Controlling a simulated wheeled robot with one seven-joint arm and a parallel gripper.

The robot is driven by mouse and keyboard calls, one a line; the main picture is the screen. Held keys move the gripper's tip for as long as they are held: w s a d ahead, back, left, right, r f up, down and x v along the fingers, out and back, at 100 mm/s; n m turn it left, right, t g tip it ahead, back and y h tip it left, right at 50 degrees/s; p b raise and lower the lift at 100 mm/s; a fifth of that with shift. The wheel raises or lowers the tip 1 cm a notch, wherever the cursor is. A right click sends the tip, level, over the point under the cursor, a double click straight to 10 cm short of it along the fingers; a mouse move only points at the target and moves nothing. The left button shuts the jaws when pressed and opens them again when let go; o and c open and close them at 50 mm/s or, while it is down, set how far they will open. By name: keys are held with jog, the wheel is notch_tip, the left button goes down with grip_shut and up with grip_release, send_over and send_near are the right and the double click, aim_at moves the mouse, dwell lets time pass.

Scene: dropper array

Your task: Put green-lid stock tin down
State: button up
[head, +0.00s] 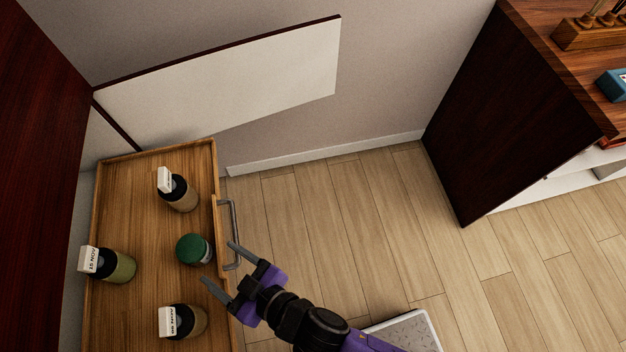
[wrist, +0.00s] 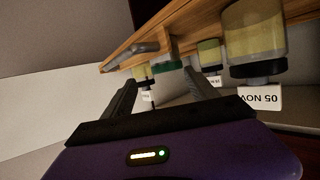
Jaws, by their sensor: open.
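The green-lid stock tin (head: 193,249) stands upright on the wooden pull-out tray (head: 139,212), near its handle side. My gripper (head: 217,262) is open, with its fingers reaching over the tray's front edge towards the tin. The fingertips look just short of the tin, and nothing is held. In the wrist view the tin's green lid (wrist: 166,66) shows upside down, beyond and between the open fingers (wrist: 160,88). The tin's lower body is mostly hidden by its lid in the head view.
Three black-capped jars with white tags share the tray: one behind (head: 181,193), one at left (head: 120,267), one in front (head: 191,320). A metal handle (head: 234,232) sticks out from the tray. A white flap door (head: 220,82) stands open behind. The floor right of the tray is mostly clear.

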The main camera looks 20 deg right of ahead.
jog(key=s+d+m+t+h, duration=0.1)
jog(key=s+d+m+h, duration=0.15)
jog(key=d, duration=1.05)
jog(key=s+d+r+m+t+h, duration=0.1)
jog(key=s+d+r+m+h, duration=0.1)
jog(key=s+d+r, duration=0.4)
jog(key=s+d+r+m+t+h, duration=0.2)
jog(key=s+d+r, duration=0.5)
jog(key=d, duration=0.6)
notch_tip(320, 180, up, 2)
jog(key=shift+s+d+r+m+h, duration=0.25)
jog(key=shift+m+h, duration=0.5)
jog(key=shift+h, duration=0.5)
